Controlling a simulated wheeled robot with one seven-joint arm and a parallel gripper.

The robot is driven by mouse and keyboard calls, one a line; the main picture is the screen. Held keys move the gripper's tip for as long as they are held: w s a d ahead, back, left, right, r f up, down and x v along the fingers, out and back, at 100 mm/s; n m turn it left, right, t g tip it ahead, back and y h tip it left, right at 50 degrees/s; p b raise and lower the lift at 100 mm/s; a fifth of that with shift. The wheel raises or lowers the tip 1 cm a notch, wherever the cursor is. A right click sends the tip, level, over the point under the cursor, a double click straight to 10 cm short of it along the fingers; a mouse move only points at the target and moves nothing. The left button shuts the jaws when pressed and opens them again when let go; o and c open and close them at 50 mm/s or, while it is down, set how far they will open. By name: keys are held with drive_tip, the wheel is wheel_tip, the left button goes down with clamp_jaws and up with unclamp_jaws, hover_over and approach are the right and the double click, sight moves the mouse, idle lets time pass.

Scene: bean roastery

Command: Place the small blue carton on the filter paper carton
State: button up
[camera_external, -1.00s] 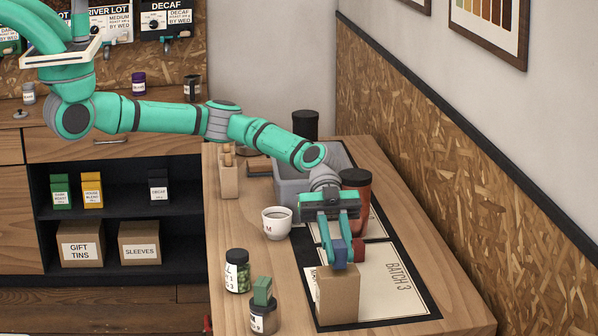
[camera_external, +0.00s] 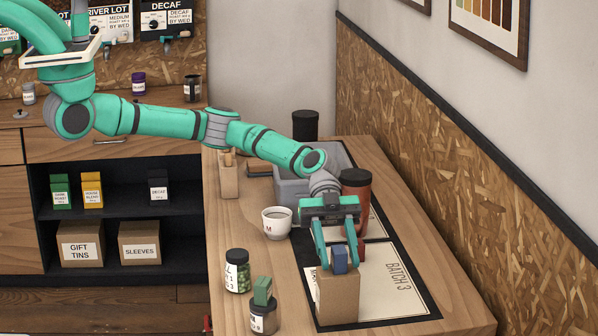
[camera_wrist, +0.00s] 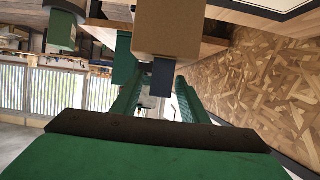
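The small blue carton (camera_external: 340,262) stands upright on top of the brown filter paper carton (camera_external: 337,297). My gripper (camera_external: 337,262) is around the blue carton, with a finger on either side. In the wrist view, the blue carton (camera_wrist: 162,78) shows between the two green fingers, with gaps on both sides, so my gripper (camera_wrist: 161,95) looks open. The blue carton's end meets the face of the brown filter paper carton (camera_wrist: 168,28) there. The filter paper carton's label is mostly out of sight.
The filter paper carton stands on a mat with a "BATCH 3" sheet (camera_external: 385,285). A dark red item, partly hidden, is behind my gripper. A white mug (camera_external: 277,223), a grey bin (camera_external: 290,186), a red canister (camera_external: 356,185) and jars (camera_external: 238,271) stand nearby. The right counter edge is clear.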

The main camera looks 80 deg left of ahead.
drive_tip(key=v, duration=1.2)
drive_tip(key=s+a+f+n+t+h, duration=0.1)
drive_tip(key=s+a+f, duration=0.3)
drive_tip(key=a, duration=0.5)
drive_tip(key=s+a+f+n+t+h, duration=0.1)
drive_tip(key=s+a+f+n, duration=0.3)
drive_tip(key=s+a, duration=0.5)
drive_tip(key=s+a+f+n+t, duration=0.2)
drive_tip(key=s+a+f, duration=0.3)
drive_tip(key=a, duration=0.5)
drive_tip(key=shift+s+a+n+t+h, duration=0.1)
drive_tip(key=shift+s+n+t+h, duration=0.1)
drive_tip(key=shift+s, duration=0.4)
drive_tip(key=shift+s+a+n+t+h, duration=0.1)
drive_tip(key=shift+s+a+n+h, duration=0.1)
drive_tip(key=shift+s, duration=0.35)
drive_tip(key=s+a+f+n+t+y, duration=0.1)
drive_tip(key=s+a+n+t+y, duration=0.1)
drive_tip(key=s+n+t, duration=0.4)
drive_tip(key=s+a+f+n+t+y, duration=0.1)
drive_tip(key=s+a+n+t, duration=0.15)
drive_tip(key=s, duration=0.65)
drive_tip(key=s+d+f+n+t+y, duration=0.1)
drive_tip(key=s+d+f+y, duration=0.4)
drive_tip(key=y, duration=0.8)
drive_tip(key=s+t, duration=0.1)
drive_tip(key=s, duration=0.2)
drive_tip(key=shift+n, duration=0.35)
